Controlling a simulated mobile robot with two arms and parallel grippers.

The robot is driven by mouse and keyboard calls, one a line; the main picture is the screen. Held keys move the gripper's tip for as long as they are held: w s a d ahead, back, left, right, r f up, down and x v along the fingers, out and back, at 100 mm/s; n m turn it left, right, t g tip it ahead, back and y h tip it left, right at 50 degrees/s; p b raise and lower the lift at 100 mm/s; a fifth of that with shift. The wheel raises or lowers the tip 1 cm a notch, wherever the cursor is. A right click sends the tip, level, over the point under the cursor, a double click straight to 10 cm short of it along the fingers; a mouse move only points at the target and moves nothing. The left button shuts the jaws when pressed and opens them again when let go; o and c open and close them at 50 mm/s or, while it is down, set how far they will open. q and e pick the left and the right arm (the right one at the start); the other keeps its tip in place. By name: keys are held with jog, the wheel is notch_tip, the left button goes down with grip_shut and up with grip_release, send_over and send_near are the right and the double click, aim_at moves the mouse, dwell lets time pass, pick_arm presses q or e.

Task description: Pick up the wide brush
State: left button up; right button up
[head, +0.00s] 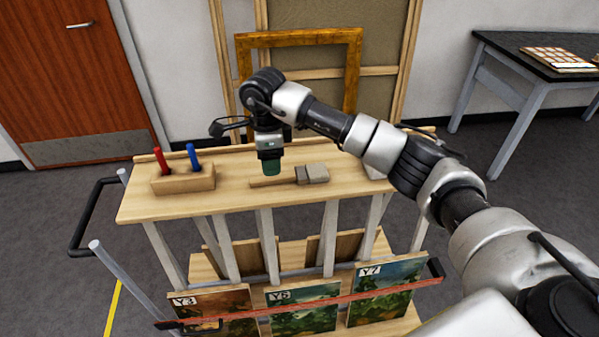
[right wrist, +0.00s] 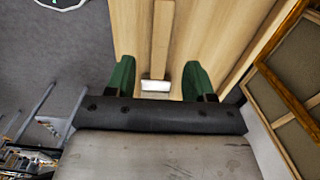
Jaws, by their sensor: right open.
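The wide brush (head: 314,174) lies flat on the wooden top of the cart (head: 225,195), its handle (head: 262,182) pointing left and its broad head to the right. My right gripper (head: 271,168) hangs downward over the handle in the head view, covering part of it. In the right wrist view, the open green fingers (right wrist: 158,75) stand on either side of the brush line, with the wooden handle (right wrist: 162,38) and pale metal ferrule (right wrist: 155,86) between them. The bristles are hidden there. I cannot tell how far the fingertips are above the top. My left gripper is not in view.
A wooden block (head: 185,182) holding a red and a blue tool stands left of the brush. A gilt frame (head: 353,75) leans behind the cart. Pictures labelled Y3, Y6 and Y7 (head: 378,290) stand below, behind a red strap. A dark table (head: 500,50) is at right.

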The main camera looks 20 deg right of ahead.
aim_at(289, 177)
jog(key=shift+f+p, duration=0.3)
jog(key=shift+f, duration=0.05)
jog(key=f+p, duration=0.1)
jog(key=f, duration=0.2)
jog(key=shift+d+f+p, duration=0.2)
jog(key=shift+f+p, duration=0.1)
jog(key=shift+p, duration=0.05)
jog(key=shift+f, duration=0.45)
grip_shut()
